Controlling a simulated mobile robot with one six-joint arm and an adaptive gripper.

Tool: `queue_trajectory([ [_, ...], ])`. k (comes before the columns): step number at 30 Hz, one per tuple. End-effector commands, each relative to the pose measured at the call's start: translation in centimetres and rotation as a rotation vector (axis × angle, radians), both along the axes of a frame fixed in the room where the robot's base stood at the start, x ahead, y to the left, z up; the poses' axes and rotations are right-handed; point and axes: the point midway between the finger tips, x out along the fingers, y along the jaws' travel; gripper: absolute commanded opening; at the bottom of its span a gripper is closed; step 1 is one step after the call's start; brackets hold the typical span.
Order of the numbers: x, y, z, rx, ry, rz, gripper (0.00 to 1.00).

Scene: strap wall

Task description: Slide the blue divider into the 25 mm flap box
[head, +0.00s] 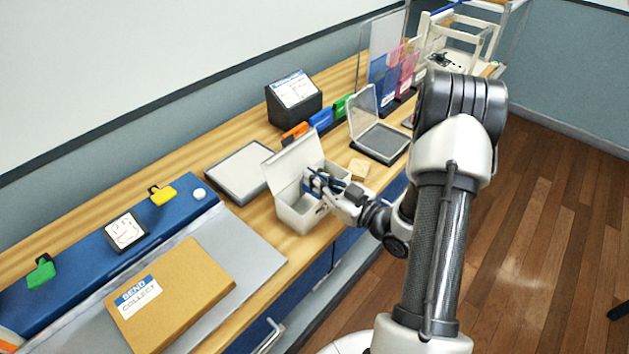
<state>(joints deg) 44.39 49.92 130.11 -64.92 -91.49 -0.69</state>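A white flap box (299,219) stands near the front edge of the wooden counter, its lid (293,161) raised at the back. My gripper (316,184) is at the box's opening, over its right part. It appears shut on a small blue plate, the blue divider (307,188), which is upright at the opening. I cannot tell how far the divider reaches inside, as the gripper and the box wall hide its lower edge. The box's size marking is not readable.
Orange (295,132), blue (320,119) and green (342,106) tabbed pieces stand behind the box by a dark sign block (294,99). A clear-lidded tray (381,141) and a small wooden block (358,169) are to the right. A grey flat case (239,171) lies left.

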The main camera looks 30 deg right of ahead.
Motion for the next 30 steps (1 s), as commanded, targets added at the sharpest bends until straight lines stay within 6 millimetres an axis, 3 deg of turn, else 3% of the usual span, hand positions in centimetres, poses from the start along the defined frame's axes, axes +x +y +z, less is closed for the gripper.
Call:
queue_trajectory([
  [1, -0.3, 0.2, -1.9, 0.004, 0.039, -0.001, 0.0],
  [14, -0.4, 0.3, -2.2, 0.007, 0.042, -0.001, 0.0],
  [23, -0.4, 0.4, -2.0, 0.007, 0.041, 0.0, 0.22],
  [30, -0.4, 0.4, -0.2, 0.007, 0.042, 0.001, 0.28],
])
